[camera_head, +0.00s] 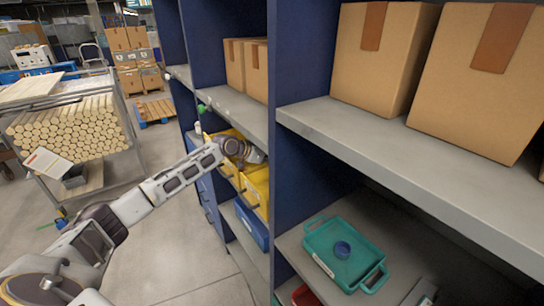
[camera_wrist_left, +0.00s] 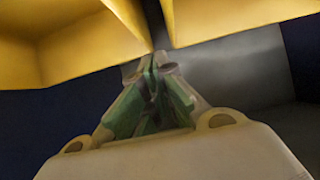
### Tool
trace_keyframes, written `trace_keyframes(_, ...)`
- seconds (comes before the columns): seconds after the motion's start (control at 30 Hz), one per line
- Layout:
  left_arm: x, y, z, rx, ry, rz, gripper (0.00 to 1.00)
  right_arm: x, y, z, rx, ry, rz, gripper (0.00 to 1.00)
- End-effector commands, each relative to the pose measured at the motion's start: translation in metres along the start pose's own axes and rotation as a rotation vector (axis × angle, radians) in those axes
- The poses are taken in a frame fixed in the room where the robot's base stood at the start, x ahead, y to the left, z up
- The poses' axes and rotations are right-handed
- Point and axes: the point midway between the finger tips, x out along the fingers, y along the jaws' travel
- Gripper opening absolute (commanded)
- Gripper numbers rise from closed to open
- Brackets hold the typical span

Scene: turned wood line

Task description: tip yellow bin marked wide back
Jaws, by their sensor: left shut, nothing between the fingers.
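Yellow bins stand on a shelf of the blue rack; one yellow bin (camera_head: 258,192) shows its front nearest me, and more yellow shows behind my arm. I cannot read any mark on them. My left arm reaches in from the left to these bins, and its wrist covers part of them; the fingertips are hidden in the head view. In the left wrist view my left gripper (camera_wrist_left: 155,65) is shut and empty, its tips close to the gap between a left yellow bin (camera_wrist_left: 95,52) and a right yellow bin (camera_wrist_left: 225,18). I cannot tell whether they touch. My right gripper is not in view.
A grey shelf board (camera_head: 235,112) lies above the bins, and a blue bin (camera_head: 252,225) stands below. A blue upright (camera_head: 300,150) divides the rack. To its right are cardboard boxes (camera_head: 470,80) and a green tray (camera_head: 325,262).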

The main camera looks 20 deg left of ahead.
Motion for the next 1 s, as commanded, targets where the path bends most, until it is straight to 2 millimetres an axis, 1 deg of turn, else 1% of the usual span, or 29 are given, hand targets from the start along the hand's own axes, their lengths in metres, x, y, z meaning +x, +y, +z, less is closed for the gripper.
trace_keyframes(0.6, -0.059, -0.001, 0.001, 0.002, -0.001, -0.003, 0.00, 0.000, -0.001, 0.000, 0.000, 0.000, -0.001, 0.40)
trace_keyframes(1.0, -0.094, -0.001, 0.001, 0.002, -0.002, -0.002, 0.00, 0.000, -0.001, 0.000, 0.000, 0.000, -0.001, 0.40)
